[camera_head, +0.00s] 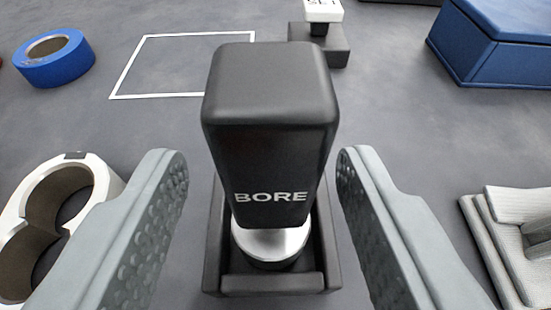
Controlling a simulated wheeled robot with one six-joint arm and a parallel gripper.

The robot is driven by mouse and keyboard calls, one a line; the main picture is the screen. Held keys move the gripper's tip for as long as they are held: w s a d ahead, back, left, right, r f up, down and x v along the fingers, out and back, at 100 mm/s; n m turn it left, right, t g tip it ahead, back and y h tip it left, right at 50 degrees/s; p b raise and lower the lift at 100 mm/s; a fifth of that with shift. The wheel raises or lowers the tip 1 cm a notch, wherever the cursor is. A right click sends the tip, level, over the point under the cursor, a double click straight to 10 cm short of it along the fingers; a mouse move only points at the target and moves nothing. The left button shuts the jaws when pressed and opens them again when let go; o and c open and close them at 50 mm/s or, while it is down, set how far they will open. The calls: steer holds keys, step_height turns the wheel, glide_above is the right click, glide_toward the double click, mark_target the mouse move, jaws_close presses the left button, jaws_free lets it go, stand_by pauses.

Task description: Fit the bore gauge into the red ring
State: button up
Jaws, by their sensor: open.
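The bore gauge (268,145) has a tall black block-shaped handle marked "BORE" and a silver metal collar at its lower end. It stands upright in a black open-topped holder (272,284), straight ahead of me. My gripper (258,185) is open, with one grey dimpled finger on each side of the gauge. Gaps show between the fingers and the handle, so neither finger appears to touch it. The gauge's lower tip is hidden inside the holder. No red ring can be made out; only a sliver of reddish-brown shows at the far left edge.
A blue ring (52,62) lies at the upper left beside a white outlined square (172,66). A white twin-bore piece (98,176) is at the left. A white-topped block (322,44) stands behind the gauge. A blue box (497,42) and folded grey cloth (515,235) are at the right.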

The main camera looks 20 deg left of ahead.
steer(key=shift+x, duration=2)
steer(key=shift+d, duration=0.2)
jaws_close()
